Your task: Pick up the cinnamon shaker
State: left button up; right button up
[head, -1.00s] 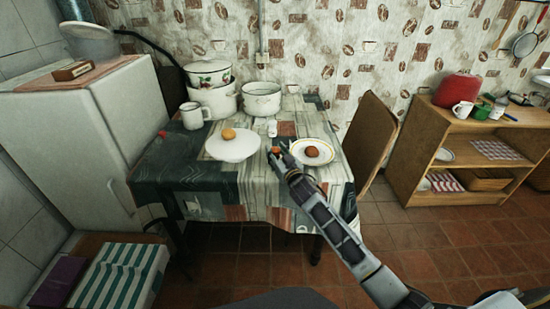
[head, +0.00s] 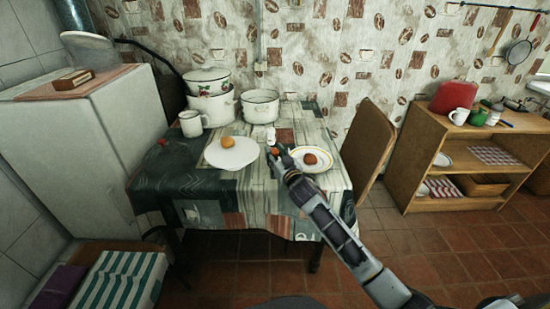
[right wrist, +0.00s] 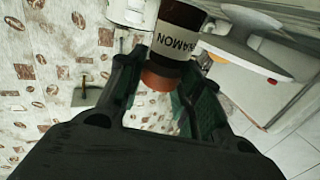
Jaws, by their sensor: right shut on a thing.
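The cinnamon shaker (right wrist: 180,38) is dark brown with an orange-brown cap and a white label, of which "NAMON" shows. It sits between the fingers of my right gripper (right wrist: 163,72) in the right wrist view, and the gripper is shut on it. In the head view my right gripper (head: 279,163) is over the table's front right part, beside the plate with a yellow rim. Only a small reddish-brown bit of the shaker (head: 275,152) shows there. Whether its base is clear of the table is hard to tell. My left gripper is not in view.
A white plate (head: 225,158) with a round orange-brown item lies left of my gripper. A yellow-rimmed plate (head: 323,166) lies at right. A small white shaker (head: 271,136), a mug (head: 191,124) and pots (head: 260,106) stand behind. A chair (head: 368,147) flanks the table.

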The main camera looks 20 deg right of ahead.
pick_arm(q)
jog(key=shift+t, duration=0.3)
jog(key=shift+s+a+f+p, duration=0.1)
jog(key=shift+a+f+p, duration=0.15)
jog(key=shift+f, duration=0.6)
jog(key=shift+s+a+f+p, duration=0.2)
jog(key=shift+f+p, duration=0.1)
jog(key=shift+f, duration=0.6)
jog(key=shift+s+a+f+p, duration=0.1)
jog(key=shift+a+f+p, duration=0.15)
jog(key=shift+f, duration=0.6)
pick_arm(e)
jog(key=shift+r, duration=3.55)
jog(key=shift+r, duration=0.2)
jog(key=s+a+r+n+y, duration=0.1)
jog(key=s+a+r+y, duration=0.1)
jog(key=s+a+r, duration=0.55)
jog(key=s+a+f, duration=0.3)
jog(key=s+f, duration=0.1)
jog(key=f, duration=0.2)
jog(key=s+a+f+n+y, duration=0.1)
jog(key=s+a+f, duration=0.3)
jog(key=f, duration=0.2)
jog(key=shift+s+f+g, duration=0.2)
jog(key=shift+f+g, duration=0.2)
